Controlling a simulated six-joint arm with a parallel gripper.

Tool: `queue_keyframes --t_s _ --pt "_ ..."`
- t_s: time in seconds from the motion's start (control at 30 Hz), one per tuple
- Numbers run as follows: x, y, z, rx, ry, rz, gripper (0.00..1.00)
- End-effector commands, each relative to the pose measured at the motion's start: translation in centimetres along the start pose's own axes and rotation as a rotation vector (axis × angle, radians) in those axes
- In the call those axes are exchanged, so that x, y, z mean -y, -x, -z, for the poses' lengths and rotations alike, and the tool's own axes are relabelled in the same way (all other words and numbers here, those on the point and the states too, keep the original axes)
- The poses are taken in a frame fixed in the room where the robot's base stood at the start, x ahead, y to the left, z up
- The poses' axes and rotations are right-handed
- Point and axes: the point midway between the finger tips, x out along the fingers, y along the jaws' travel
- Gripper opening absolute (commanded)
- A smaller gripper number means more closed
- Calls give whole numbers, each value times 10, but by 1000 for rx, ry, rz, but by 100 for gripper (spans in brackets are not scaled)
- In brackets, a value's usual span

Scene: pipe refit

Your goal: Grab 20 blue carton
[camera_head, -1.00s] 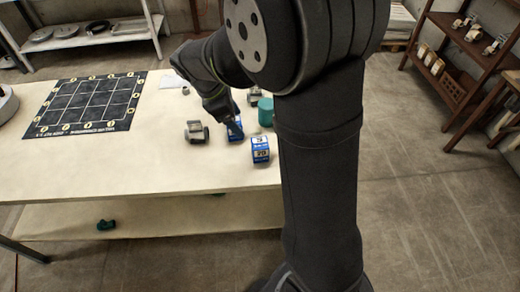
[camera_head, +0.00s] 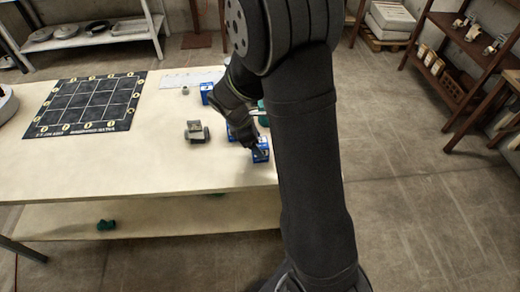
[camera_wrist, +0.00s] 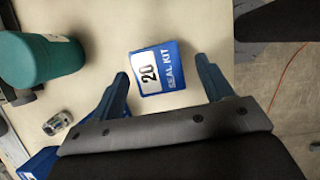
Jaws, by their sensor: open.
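The blue carton (camera_wrist: 172,78), marked 20 and SEAL KIT on a white and blue face, lies on the table in the middle of the wrist view. In the head view the same blue carton (camera_head: 261,155) sits near the table's right edge, partly hidden by my gripper (camera_head: 254,144). In the wrist view my gripper (camera_wrist: 162,67) is open, with one finger on each side of the carton. A gap shows between each finger and the carton. I cannot tell how high the fingertips are above the table.
A green cylinder (camera_wrist: 40,58) stands left of the carton in the wrist view. A small metal fitting (camera_wrist: 58,123) and another blue carton (camera_wrist: 38,163) are lower left. A grey fitting (camera_head: 196,132) and a blue carton (camera_head: 207,93) stand farther left on the table (camera_head: 120,165).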

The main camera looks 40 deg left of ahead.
Motion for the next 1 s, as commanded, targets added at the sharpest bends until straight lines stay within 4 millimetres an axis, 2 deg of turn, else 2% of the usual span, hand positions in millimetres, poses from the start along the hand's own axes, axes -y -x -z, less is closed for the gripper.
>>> queue_keyframes --t_s 0.03,0.2,0.5,0.53,0.77,1.0 --pt "0 -10 -2 1 -1 5 73" --pt "-1 -33 -4 1 -1 3 73" --pt "-1 -39 -4 0 -1 1 73" --pt "-1 -39 -4 0 -1 1 71" --pt "-1 -38 -4 0 -1 1 26" --pt "-1 -38 -4 0 -1 0 25"
